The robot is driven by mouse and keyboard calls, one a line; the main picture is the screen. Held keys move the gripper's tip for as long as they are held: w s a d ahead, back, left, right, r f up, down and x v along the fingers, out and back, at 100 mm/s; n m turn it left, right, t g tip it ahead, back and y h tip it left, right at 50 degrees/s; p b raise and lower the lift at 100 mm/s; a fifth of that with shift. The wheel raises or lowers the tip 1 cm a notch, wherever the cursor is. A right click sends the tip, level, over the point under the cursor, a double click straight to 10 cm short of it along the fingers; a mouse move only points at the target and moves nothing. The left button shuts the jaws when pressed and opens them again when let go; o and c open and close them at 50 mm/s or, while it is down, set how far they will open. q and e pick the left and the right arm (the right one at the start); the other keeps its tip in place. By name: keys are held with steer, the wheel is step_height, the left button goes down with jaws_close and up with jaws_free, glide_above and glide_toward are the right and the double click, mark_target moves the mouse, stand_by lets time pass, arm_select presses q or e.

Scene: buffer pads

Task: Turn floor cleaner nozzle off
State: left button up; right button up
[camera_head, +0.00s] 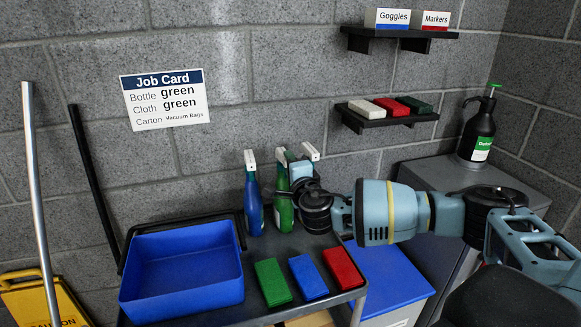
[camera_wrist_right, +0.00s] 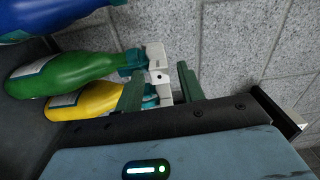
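Spray bottles stand in a row on the grey cart: a blue one (camera_head: 254,205), a green one (camera_head: 283,208) and a yellow one, which my right arm mostly hides in the head view. The right wrist view shows the blue (camera_wrist_right: 50,15), green (camera_wrist_right: 65,73) and yellow (camera_wrist_right: 90,101) bottles, with teal collars and white nozzle heads on the green and yellow. I cannot read which is floor cleaner. My right gripper (camera_wrist_right: 161,88) has its two green fingers apart, with the yellow bottle's nozzle (camera_wrist_right: 164,94) between them. Contact is unclear. My left gripper is out of view.
A blue tray (camera_head: 182,300) and green (camera_head: 272,282), blue (camera_head: 308,277) and red (camera_head: 343,268) cloths lie on the cart. A job card (camera_head: 164,99) hangs on the wall. A black sprayer (camera_head: 477,128) stands on the grey cabinet at right. Two shelves are above.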

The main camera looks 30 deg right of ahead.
steer(key=v, duration=0.7)
stand_by(0.6)
stand_by(0.5)
